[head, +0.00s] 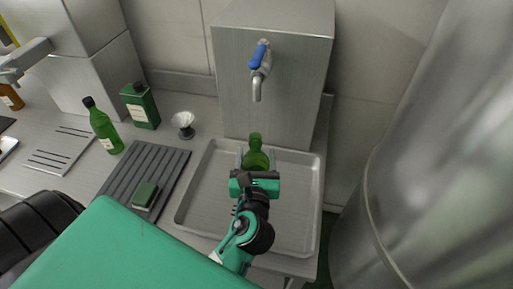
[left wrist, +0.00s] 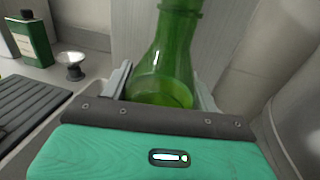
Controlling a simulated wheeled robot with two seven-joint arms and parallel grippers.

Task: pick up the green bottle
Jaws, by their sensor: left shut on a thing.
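The green bottle (head: 255,143) is open-necked, of clear green glass, with some liquid in it. It is over the back of the metal tray (head: 195,190), below the tap. My left gripper (head: 255,160) is shut on its body, one finger on each side. In the left wrist view the bottle (left wrist: 176,45) is upright between the fingers of my left gripper (left wrist: 163,82). The gripper hides its base, so I cannot tell whether it touches the tray. My right gripper is not in view.
A steel tank with a blue-handled tap (head: 259,62) stands behind the tray. Left are a capped, labelled green bottle (head: 103,127), a green tin (head: 141,106), a small funnel (head: 184,123) and a grooved dark mat (head: 125,178) with a green block (head: 146,195). A large steel vessel (head: 430,170) stands right.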

